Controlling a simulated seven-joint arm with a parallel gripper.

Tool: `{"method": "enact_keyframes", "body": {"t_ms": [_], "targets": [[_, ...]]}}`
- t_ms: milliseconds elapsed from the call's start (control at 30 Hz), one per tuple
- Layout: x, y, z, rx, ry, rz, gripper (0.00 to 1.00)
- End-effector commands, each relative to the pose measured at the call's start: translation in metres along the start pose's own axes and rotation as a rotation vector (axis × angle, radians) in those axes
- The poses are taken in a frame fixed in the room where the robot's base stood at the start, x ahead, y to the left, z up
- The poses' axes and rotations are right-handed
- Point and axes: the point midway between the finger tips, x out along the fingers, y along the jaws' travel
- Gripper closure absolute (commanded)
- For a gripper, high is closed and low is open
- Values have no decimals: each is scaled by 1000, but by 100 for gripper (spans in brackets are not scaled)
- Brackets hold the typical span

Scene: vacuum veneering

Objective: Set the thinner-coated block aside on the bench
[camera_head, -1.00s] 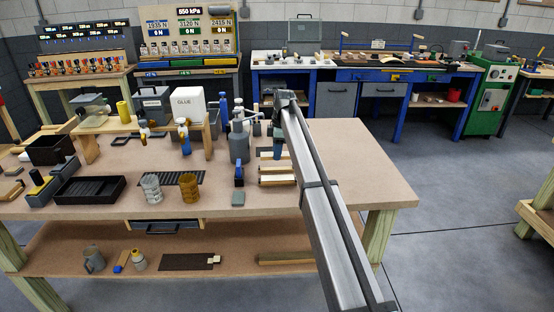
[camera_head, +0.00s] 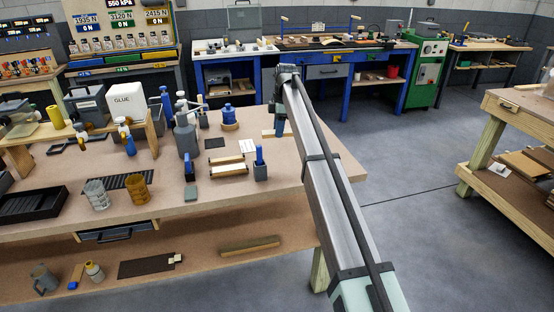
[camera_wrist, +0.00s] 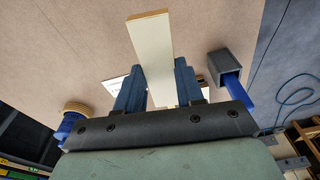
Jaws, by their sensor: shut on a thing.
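My gripper (camera_head: 279,128) is shut on a flat block (camera_wrist: 151,35) with a cream face and a thin brown edge at its end. In the wrist view the block sits between the two blue fingers (camera_wrist: 156,66) and sticks out beyond them. In the head view only a strip of this block (camera_head: 267,133) shows beside the fingers, over the right part of the bench (camera_head: 310,172). I cannot tell if it touches the bench. Other pale wooden blocks (camera_head: 229,170) lie nearer the bench front. The coating thickness cannot be read from these frames.
A grey holder with a blue handle (camera_head: 260,170) stands close by; the wrist view shows this holder (camera_wrist: 224,66) right of the block. The bench's right end is clear.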

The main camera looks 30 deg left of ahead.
Motion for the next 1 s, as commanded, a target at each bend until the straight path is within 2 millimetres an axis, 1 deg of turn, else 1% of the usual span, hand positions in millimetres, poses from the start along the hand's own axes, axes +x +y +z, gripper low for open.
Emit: {"method": "enact_keyframes", "body": {"t_ms": [33,200,333,467,633,867,1000], "targets": [[0,-3,-2,-26,0,-3,92],[1,-3,-2,-94,0,-8,92],[8,-3,-1,-113,0,-9,92],[25,-3,1,-115,0,-9,92],[53,-3,4,-115,0,-9,92],[70,-2,6,-114,0,-9,92],[87,-2,8,-114,0,-9,92]]}}
